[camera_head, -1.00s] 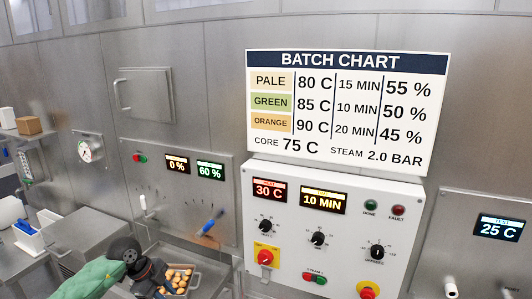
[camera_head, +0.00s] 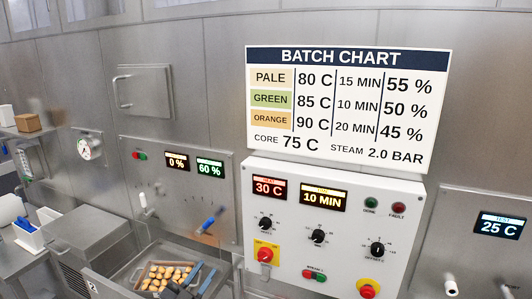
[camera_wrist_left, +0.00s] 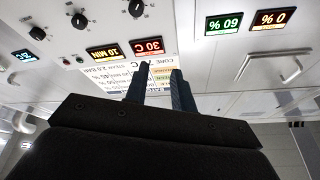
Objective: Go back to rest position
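My left gripper (camera_head: 198,275) shows at the bottom of the head view, only its two dark blue-grey fingers and part of its dark body. It appears in front of a metal tray (camera_head: 207,262) of small yellow-brown filled pasta (camera_head: 168,272). In the left wrist view, the two fingers (camera_wrist_left: 160,85) stand apart with nothing between them, so the gripper is open and empty. My right gripper is not in view.
A white control box (camera_head: 335,235) with displays and knobs is on the wall, below the batch chart (camera_head: 347,107). A blue-handled lever (camera_head: 208,224) sticks out above the tray. A steel unit (camera_head: 95,238) stands left of the tray.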

